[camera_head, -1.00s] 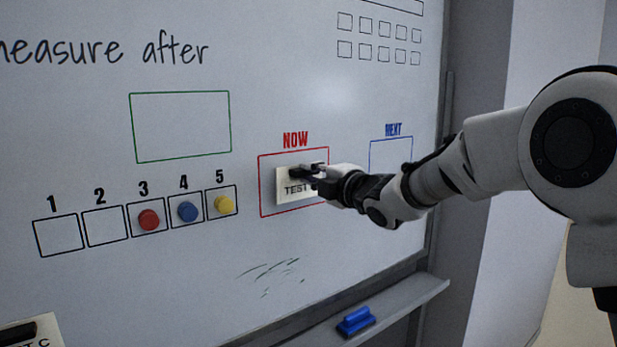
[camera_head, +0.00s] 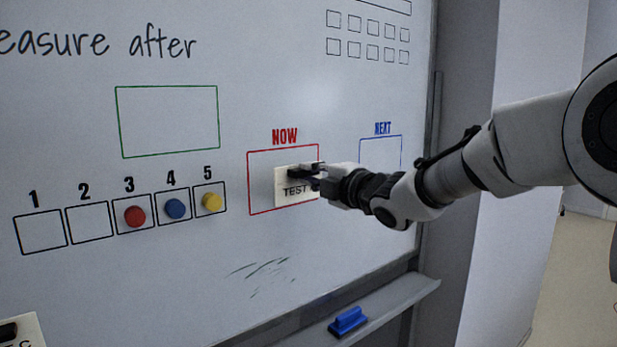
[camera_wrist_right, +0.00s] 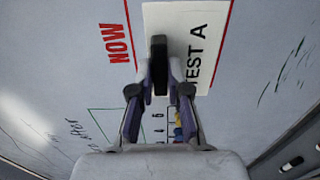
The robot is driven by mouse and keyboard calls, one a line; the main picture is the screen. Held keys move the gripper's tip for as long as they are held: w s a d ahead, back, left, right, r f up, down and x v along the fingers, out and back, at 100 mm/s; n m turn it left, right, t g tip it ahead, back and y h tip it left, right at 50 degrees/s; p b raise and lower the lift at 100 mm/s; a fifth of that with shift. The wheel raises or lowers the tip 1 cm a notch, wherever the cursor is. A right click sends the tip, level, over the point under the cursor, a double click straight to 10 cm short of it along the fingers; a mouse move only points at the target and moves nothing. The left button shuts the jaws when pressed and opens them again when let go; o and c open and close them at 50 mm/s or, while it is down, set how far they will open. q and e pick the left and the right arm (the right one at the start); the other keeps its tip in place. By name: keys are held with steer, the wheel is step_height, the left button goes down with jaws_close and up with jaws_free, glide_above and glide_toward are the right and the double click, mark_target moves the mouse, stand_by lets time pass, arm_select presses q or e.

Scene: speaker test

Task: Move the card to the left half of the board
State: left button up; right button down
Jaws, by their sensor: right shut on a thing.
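The white card marked TEST (camera_head: 291,191) is upright against the whiteboard (camera_head: 90,290), in the right part of the red NOW box (camera_head: 258,205). My right gripper (camera_head: 310,174) is shut on the card's dark handle. In the right wrist view the card (camera_wrist_right: 205,25) reads TEST A, and the gripper (camera_wrist_right: 160,85) closes around the black handle (camera_wrist_right: 158,50). Part of the card's right side is hidden by the gripper in the head view. I cannot tell whether the card touches the board. My left gripper is not in view.
Red (camera_head: 135,216), blue (camera_head: 174,209) and yellow (camera_head: 212,201) magnets sit in boxes 3 to 5. Another card (camera_head: 25,332) shows at the lower left edge. A blue eraser (camera_head: 348,321) lies on the tray (camera_head: 400,300). The green box (camera_head: 168,120) is empty.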

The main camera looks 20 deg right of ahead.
steer(key=shift+b+v, duration=0.45)
steer(key=shift+v, duration=0.55)
